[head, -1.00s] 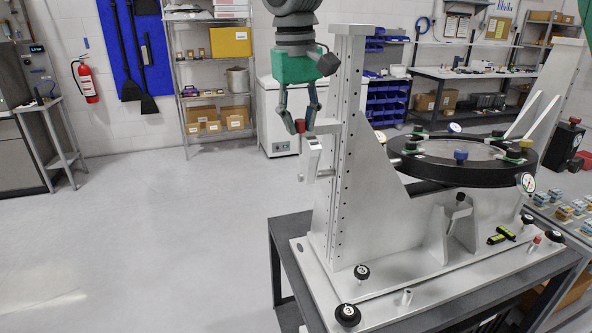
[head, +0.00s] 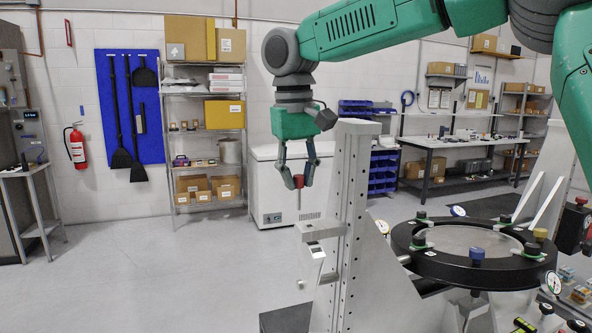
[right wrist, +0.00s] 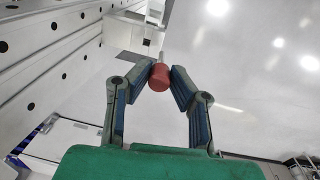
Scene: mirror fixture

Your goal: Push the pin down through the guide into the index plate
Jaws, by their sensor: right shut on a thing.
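My right gripper (head: 299,182) is shut on the red-headed pin (head: 299,183) and holds it upright. Its grey shaft hangs below the fingers, above the light grey guide bracket (head: 320,229) on the side of the tall drilled post. I cannot tell whether the tip is clear of the guide. In the right wrist view the red head (right wrist: 159,77) sits between the two fingertips, with a short grey shaft past it. A round black ring plate (head: 405,241) stands right of the post; I cannot tell if it is the index plate. My left gripper is not in view.
The tall metal post (head: 346,190) stands close to the right of my gripper. Dial gauges and coloured knobs surround the ring. A white chest (head: 274,216) and a shelf rack with boxes are well behind. The floor to the left is clear.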

